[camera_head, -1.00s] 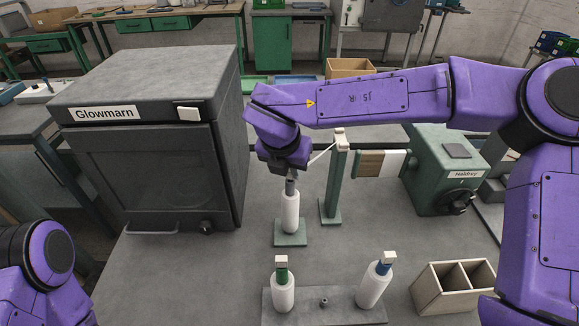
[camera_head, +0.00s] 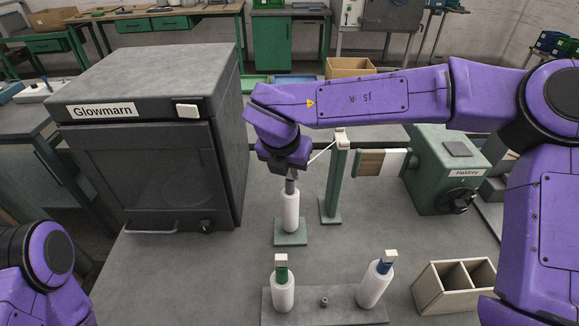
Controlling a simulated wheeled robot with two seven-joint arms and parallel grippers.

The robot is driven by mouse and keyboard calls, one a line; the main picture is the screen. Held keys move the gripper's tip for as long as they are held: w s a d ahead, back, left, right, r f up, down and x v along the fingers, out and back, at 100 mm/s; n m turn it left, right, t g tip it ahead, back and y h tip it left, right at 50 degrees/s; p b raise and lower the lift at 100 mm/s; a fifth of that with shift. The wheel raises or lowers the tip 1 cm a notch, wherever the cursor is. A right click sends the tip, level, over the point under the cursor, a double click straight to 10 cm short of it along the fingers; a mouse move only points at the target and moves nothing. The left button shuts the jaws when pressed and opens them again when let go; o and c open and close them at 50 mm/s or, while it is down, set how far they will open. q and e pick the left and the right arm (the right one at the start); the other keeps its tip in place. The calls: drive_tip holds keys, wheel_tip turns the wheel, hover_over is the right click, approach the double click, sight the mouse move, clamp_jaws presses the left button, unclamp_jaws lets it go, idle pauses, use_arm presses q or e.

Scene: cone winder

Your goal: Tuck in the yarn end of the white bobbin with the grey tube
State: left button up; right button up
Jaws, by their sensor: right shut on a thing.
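The white bobbin (camera_head: 290,211) with the grey tube (camera_head: 290,187) stands upright on a green base plate (camera_head: 291,239). My right gripper (camera_head: 289,176) is directly above it, pointing down, and is shut at the top of the grey tube. The fingertips are small and partly hidden, and the yarn end cannot be made out. A pale strand of yarn (camera_head: 321,154) runs from beside the gripper up to the top of the green guide post (camera_head: 335,185). My left arm shows at the lower left, but its gripper is out of view.
A white bobbin with a green tube (camera_head: 283,292) and a tilted one with a blue tube (camera_head: 373,287) stand on a grey rack (camera_head: 324,314). A divided wooden box (camera_head: 429,291) is at right. The green winder (camera_head: 436,175) and dark Glowmarn cabinet (camera_head: 150,170) flank my right gripper.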

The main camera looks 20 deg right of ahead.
drive_tip(key=o, duration=1.2)
drive_tip(key=shift+o, duration=0.2)
drive_tip(key=shift+r+p, duration=2.6)
drive_tip(key=shift+r, duration=0.95)
